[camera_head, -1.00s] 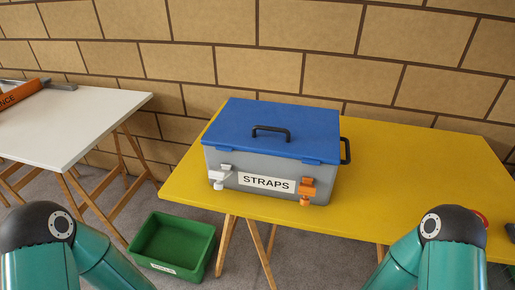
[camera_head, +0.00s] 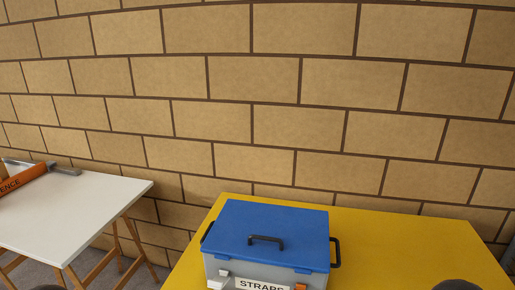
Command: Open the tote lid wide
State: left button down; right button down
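The tote (camera_head: 219,266) is a grey box labelled STRAPS, standing on the yellow table (camera_head: 400,246). Its blue lid (camera_head: 285,222) lies flat and shut on top, with a black handle (camera_head: 266,239) on it. A dark side handle (camera_head: 335,252) shows at its right. A white latch (camera_head: 217,283) and an orange latch (camera_head: 300,286) show at its front, partly cut off by the bottom edge; I cannot tell whether they are fastened. Neither gripper is in view; only dark tops of my arms show at the bottom edge.
A white table (camera_head: 75,215) stands at the left with an orange roll-like item (camera_head: 22,180) marked with lettering and a grey metal piece on it. A tan block wall (camera_head: 290,110) rises behind both tables. The yellow table is clear to the right of the tote.

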aim_at(298, 238)
jog(key=z, duration=1.5)
jog(key=i, duration=0.1)
jog(key=u, duration=2.7)
jog(key=k, duration=1.15)
jog(key=z, duration=0.45)
jog(key=i, duration=1)
jog(key=z, duration=0.1)
